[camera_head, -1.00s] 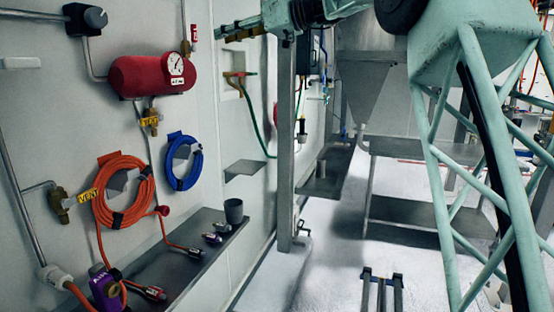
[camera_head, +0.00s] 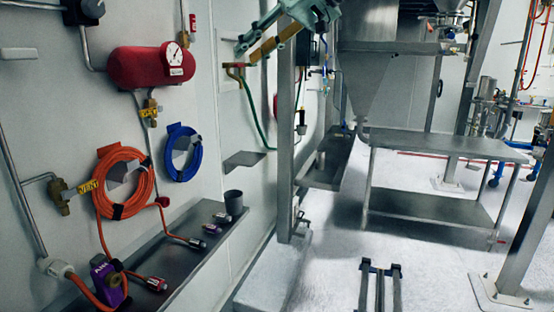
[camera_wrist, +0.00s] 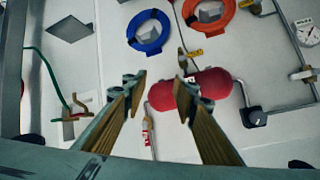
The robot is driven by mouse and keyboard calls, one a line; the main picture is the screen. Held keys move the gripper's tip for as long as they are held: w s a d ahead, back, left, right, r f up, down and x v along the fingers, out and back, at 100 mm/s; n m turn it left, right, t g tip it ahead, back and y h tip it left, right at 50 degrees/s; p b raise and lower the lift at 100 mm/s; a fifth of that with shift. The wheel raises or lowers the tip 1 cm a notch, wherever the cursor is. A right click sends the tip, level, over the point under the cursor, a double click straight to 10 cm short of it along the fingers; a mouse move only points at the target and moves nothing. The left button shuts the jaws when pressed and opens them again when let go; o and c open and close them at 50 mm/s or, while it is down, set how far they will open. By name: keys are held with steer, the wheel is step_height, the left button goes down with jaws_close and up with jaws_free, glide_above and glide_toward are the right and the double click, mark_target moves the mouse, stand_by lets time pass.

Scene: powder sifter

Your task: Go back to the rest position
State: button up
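My gripper (camera_head: 258,32) is at the top centre of the head view, in front of the wall and above the brass valve with the green hose. In the wrist view my gripper (camera_wrist: 160,84) shows two wood-coloured fingers spread well apart. It is open, with nothing between the fingertips. Behind the gap in that view are the wall and the red tank (camera_wrist: 205,92); nothing touches the fingers. The upper part of my arm is out of the head view.
The red tank (camera_head: 140,66), orange hose coil (camera_head: 147,185) and blue hose coil (camera_head: 168,170) are on the left wall. A grey shelf (camera_head: 205,262) holds fittings and a dark cup (camera_head: 233,203). A steel post (camera_head: 285,140) and steel table (camera_head: 440,145) stand right.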

steer(key=s+d+f+m+h, duration=0.2)
steer(key=s+d+f, duration=0.7)
steer(key=s, duration=0.8)
steer(key=s+d+f+m+g+h, duration=0.1)
steer(key=s+d+f+m+h, duration=0.2)
steer(key=s+d+f, duration=0.6)
steer(key=s+d+f+m+g+h, duration=0.1)
steer(key=s+d+f+h, duration=0.4)
steer(key=s, duration=2.2)
steer(key=d+f+m, duration=0.1)
steer(key=d+f, duration=0.4)
steer(key=f, duration=0.5)
steer(key=shift+s+m, duration=0.15)
steer(key=shift+m, duration=0.15)
step_height(320, 180, down, 4)
steer(key=b, duration=0.4)
steer(key=shift+r, duration=0.25)
step_height(320, 180, up, 9)
steer(key=p, duration=0.9)
